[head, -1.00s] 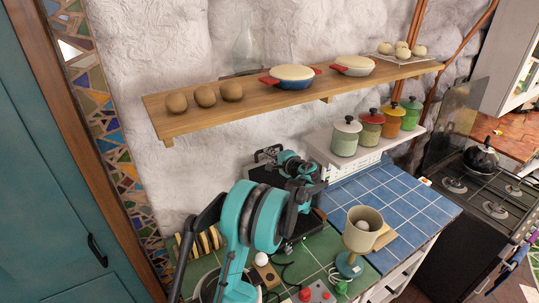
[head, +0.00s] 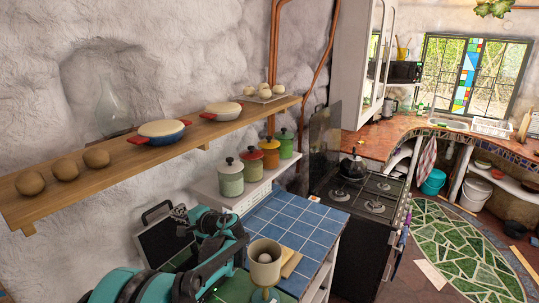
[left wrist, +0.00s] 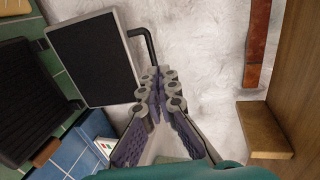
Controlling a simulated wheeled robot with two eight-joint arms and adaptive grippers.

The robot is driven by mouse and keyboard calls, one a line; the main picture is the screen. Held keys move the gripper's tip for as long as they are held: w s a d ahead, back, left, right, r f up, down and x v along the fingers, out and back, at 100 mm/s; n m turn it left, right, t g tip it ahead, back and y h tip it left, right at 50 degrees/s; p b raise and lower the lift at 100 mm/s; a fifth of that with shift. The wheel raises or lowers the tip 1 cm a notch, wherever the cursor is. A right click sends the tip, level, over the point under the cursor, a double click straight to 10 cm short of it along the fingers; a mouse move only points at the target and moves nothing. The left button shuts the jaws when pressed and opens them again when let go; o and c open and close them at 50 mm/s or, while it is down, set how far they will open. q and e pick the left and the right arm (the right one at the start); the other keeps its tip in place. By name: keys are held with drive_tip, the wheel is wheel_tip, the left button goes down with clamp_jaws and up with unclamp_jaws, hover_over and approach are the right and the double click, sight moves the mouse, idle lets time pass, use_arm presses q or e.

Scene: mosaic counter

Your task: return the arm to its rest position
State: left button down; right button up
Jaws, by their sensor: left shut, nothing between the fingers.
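My left arm comes in at the bottom left of the head view, teal and dark grey. Its gripper (head: 181,212) is in front of a black appliance with a raised lid (head: 158,240) on the counter. In the left wrist view the gripper's fingers (left wrist: 160,75) meet at their tips and hold nothing. The dark lid (left wrist: 93,55) with its bent handle is just beyond and left of the fingers there. I cannot tell whether they touch it. My right gripper is not in view.
A wooden shelf (head: 120,158) with pans and round brown items runs above the arm. A beige cup (head: 264,262) stands close to the arm on the right. Several lidded canisters (head: 252,165) line the wall ledge. The blue tiles (head: 296,226) are mostly clear. A stove (head: 366,196) stands farther right.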

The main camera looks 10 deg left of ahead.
use_arm(q)
drive_tip(key=s+d+f+n+h+b, duration=0.2)
drive_tip(key=s+d+f+h+b, duration=0.5)
drive_tip(key=s+d+f, duration=0.5)
drive_tip(key=s+d+f+n+t+h+b, duration=0.1)
drive_tip(key=s+d+f+n+h+b, duration=0.1)
drive_tip(key=s+d+f+h+b, duration=0.5)
drive_tip(key=s+d+f, duration=0.2)
drive_tip(key=s+d, duration=0.1)
drive_tip(key=s, duration=0.2)
drive_tip(key=s+d+f+b, duration=0.1)
drive_tip(key=s+d+f, duration=0.2)
drive_tip(key=s, duration=0.3)
drive_tip(key=shift+d+t+b, duration=0.3)
drive_tip(key=shift+d, duration=0.5)
